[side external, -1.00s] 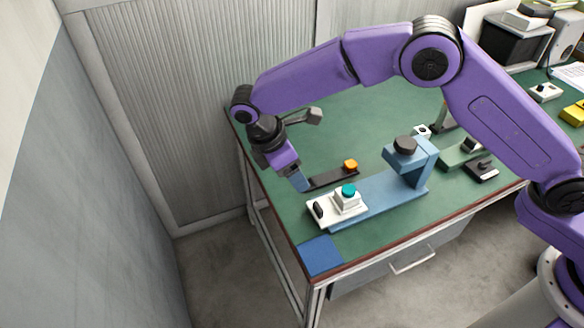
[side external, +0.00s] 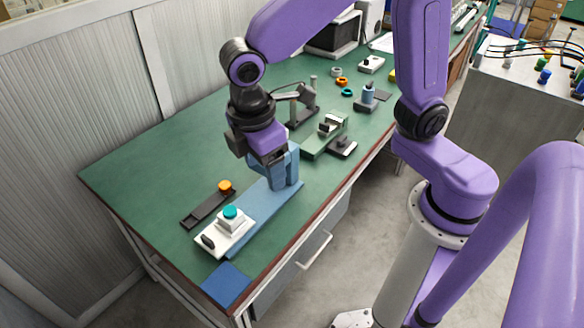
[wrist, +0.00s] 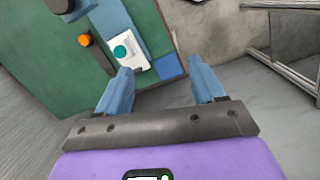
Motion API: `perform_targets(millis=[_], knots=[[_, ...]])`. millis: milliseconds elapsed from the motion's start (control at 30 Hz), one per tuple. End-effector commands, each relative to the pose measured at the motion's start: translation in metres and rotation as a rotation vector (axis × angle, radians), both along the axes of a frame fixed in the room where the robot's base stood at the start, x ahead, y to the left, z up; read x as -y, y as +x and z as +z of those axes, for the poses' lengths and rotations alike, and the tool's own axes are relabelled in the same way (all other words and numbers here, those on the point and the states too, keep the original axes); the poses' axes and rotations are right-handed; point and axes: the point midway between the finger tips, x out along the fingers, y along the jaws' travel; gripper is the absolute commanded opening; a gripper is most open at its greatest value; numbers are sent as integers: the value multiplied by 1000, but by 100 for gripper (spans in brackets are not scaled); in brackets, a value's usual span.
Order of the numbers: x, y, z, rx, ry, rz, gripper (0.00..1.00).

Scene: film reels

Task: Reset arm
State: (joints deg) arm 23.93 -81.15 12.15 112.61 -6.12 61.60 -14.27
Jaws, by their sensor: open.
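My gripper (side external: 280,178) is in front of the upright part of the blue fixture (side external: 262,205) in the side view, and partly hides it. In the wrist view my gripper (wrist: 160,66) has its two blue fingers wide apart, with nothing between them. The fixture's blue bar also shows in the wrist view (wrist: 122,22). A white box with a teal button (side external: 231,212) sits at the fixture's near end; it shows beyond the left finger in the wrist view (wrist: 121,52). Whether my gripper touches the fixture I cannot tell.
A dark strip with an orange knob (side external: 224,186) lies beside the fixture. A blue square (side external: 226,284) marks the bench's near corner. The green bench top (side external: 150,150) is clear at left.

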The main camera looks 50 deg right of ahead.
Motion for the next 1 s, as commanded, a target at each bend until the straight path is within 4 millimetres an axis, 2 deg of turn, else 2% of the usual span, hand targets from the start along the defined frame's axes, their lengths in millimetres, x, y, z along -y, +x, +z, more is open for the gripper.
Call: perform_targets(millis=[33, 200, 300, 433, 600, 1000], knots=[[18, -16, 5, 5, 23, -21, 68], [70, -70, 10, 10, 92, -100, 68], [97, -97, 8, 10, 126, -143, 68], [122, -123, 4, 7, 157, -183, 68], [136, -137, 0, 5, 173, -205, 68], [136, -138, 0, 4, 173, -205, 68]])
